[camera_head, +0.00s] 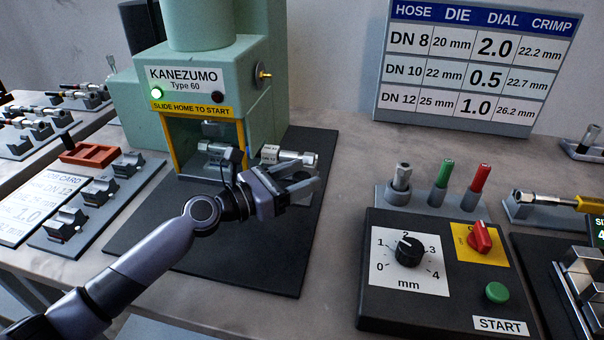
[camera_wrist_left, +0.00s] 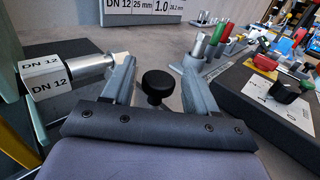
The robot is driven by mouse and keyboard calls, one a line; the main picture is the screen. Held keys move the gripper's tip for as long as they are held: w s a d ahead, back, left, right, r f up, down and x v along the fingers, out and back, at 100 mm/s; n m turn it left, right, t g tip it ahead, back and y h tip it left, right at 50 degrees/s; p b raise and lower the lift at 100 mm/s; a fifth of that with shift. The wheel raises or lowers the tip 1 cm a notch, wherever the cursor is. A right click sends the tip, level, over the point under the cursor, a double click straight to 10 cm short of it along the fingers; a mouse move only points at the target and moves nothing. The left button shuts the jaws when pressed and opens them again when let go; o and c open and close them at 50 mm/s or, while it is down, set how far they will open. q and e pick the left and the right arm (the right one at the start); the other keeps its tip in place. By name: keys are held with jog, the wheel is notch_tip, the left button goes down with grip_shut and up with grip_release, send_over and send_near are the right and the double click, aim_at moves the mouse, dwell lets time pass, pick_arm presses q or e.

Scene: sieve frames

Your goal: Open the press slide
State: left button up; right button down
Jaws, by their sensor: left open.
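The green press (camera_head: 205,75) stands at the back left with a green light lit and a yellow-framed window (camera_head: 208,145) low on its front. A white DN 12 block with a silver fitting (camera_head: 295,156) sits at the window's right; in the left wrist view the block (camera_wrist_left: 45,75) is left of my fingers. My left gripper (camera_head: 303,175) is open in front of the press's right side. In the left wrist view a round black knob (camera_wrist_left: 158,85) shows between the spread fingers, with gaps on both sides. The head view does not show the knob clearly. My right gripper is not seen.
A control box (camera_head: 440,270) with a dial, red switch and green button stands at the right front. A tool holder (camera_head: 430,200) is behind it. Dies on a grey tray (camera_head: 95,195) lie left.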

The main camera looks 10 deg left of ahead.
pick_arm(q)
jog(key=shift+w+d, duration=0.3)
jog(key=shift+w, duration=0.05)
grip_shut()
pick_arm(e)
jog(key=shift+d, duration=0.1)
